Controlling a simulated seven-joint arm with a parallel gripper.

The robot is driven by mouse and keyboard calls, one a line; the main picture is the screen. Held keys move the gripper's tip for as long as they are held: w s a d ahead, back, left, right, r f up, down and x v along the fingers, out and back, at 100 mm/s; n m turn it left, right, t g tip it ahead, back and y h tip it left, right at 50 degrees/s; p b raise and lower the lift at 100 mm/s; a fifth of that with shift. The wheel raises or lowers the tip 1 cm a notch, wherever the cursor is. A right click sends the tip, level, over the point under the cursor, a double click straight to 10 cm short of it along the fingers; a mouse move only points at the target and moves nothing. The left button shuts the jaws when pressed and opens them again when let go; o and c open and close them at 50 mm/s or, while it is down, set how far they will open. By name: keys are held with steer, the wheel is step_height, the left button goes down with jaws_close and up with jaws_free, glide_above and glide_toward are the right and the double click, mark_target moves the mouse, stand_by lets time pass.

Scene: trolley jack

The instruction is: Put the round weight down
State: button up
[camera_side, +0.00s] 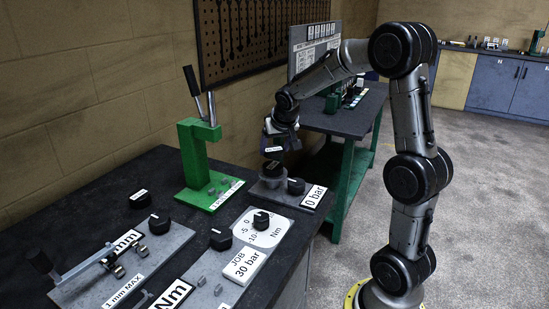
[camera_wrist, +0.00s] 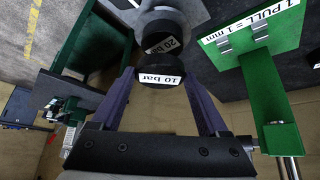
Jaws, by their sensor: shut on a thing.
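My gripper (camera_side: 281,136) is shut on a black round weight (camera_wrist: 160,78) with a white "10 bar" label. The held weight also shows in the side view (camera_side: 273,150), above the grey gauge block (camera_side: 262,195) marked "0 bar". Another black round weight, marked "20 bar" (camera_wrist: 160,36), sits on that block, just beyond the held one in the wrist view. It also shows in the side view (camera_side: 272,168), below my gripper. A small gap seems to separate the two weights. A further black round piece with a white label (camera_side: 140,199) lies on the dark bench.
A green press (camera_side: 194,160) with upright levers stands left of my gripper. A green side table (camera_side: 345,115) stands behind.

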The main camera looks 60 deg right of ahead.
mark_target(276, 153)
steer(key=shift+w+d+f, duration=0.1)
steer(key=shift+f, duration=0.8)
steer(key=shift+w+d+f, duration=0.1)
steer(key=shift+f, duration=0.8)
steer(key=shift+f, duration=0.1)
steer(key=o, duration=1.5)
steer(key=shift+a, duration=0.1)
steer(key=shift+c, duration=0.2)
steer(key=shift+r, duration=0.25)
steer(key=v, duration=1.2)
steer(key=s+a+f+n+y, duration=0.1)
steer(key=s+a+n, duration=0.3)
steer(key=s+a, duration=0.5)
steer(key=s+a+f+n+t+y, duration=0.1)
steer(key=s+a+f+n+y, duration=0.1)
steer(key=s+a+n, duration=0.3)
steer(key=s+a+y, duration=0.1)
steer(key=s+a, duration=0.3)
steer(key=a, duration=0.2)
steer(key=shift+s+a+f+y, duration=0.15)
steer(key=shift+s+f+y, duration=0.1)
steer(key=shift+y, duration=0.05)
